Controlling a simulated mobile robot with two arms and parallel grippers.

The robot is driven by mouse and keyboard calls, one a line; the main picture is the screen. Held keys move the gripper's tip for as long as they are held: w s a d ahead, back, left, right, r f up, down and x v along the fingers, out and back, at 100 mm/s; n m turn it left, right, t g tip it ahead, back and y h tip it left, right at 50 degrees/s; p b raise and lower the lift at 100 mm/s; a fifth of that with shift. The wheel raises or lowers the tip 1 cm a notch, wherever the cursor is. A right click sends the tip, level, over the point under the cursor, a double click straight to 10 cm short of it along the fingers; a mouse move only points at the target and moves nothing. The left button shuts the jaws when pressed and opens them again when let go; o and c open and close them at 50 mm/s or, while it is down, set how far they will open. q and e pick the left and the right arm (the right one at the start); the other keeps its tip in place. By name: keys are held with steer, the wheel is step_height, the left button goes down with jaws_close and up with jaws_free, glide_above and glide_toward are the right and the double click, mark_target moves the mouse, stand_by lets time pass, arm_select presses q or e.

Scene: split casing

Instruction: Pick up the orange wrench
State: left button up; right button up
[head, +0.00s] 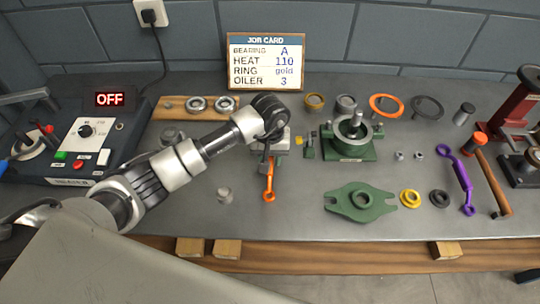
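The orange wrench (269,183) lies on the grey bench near the middle of the head view, its length running toward the bench's front edge. Its upper part is close to or under my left gripper (266,154). My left arm comes in from the left and its gripper points down at the wrench's far end. The fingers are dark and small here, so I cannot tell whether they are open or shut, or touch the wrench. My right gripper is not in view.
A green casing half (360,202) lies right of the wrench, and a green housing (352,150) stands behind it. A small metal cylinder (224,194) stands to the left. A purple wrench (461,184) and a hammer (494,180) lie at the right. The front middle bench is mostly clear.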

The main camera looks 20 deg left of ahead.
arm_select(q)
jaws_close()
steer(key=shift+w+r, duration=0.1)
steer(key=shift+r, duration=0.25)
step_height(320, 180, up, 9)
steer(key=shift+r+b, duration=0.2)
steer(key=shift+b, duration=0.95)
steer(key=shift+c, duration=1.5)
jaws_free()
jaws_close()
